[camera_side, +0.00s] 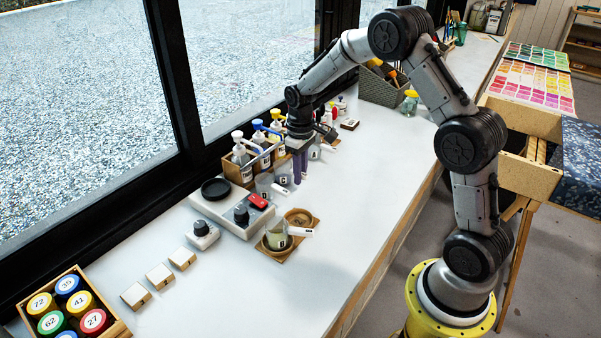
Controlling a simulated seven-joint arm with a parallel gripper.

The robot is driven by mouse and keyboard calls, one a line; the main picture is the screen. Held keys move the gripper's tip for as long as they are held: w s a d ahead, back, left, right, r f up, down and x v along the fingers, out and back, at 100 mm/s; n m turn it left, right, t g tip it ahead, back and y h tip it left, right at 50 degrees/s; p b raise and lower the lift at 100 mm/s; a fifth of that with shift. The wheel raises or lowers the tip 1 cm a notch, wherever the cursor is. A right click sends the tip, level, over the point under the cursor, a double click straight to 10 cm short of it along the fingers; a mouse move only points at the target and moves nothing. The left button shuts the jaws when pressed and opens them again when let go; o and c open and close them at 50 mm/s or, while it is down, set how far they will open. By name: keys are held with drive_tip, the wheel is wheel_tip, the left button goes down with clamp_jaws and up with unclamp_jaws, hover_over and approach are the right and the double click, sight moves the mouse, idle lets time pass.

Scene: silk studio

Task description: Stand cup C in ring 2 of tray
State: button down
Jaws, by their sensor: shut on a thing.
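Cup C (283,179), a small clear cup with a dark letter on its side, is near the middle of the bench. My gripper (299,178) points down just right of it, its purple fingers shut at the cup's handle side. The fingers hide the handle, and I cannot tell whether the cup is clear of the bench. The brown tray (287,256) lies nearer the camera. Cup B (277,239), with greenish contents, stands in its front-left part. A round ring (298,215) at the tray's back right shows empty; ring numbers are not readable.
Another clear cup (264,183) stands left of cup C, and one (315,151) behind the fingers. A wooden bottle rack (244,172) is behind, by the window. A scale-like device (232,213) lies left of the tray. The bench right of the tray is clear.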

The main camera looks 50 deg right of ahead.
drive_tip(key=shift+r, duration=0.15)
idle(0.3)
drive_tip(key=shift+r, duration=1)
drive_tip(key=shift+r, duration=0.25)
drive_tip(key=shift+r, duration=1.15)
drive_tip(key=shift+s, duration=0.1)
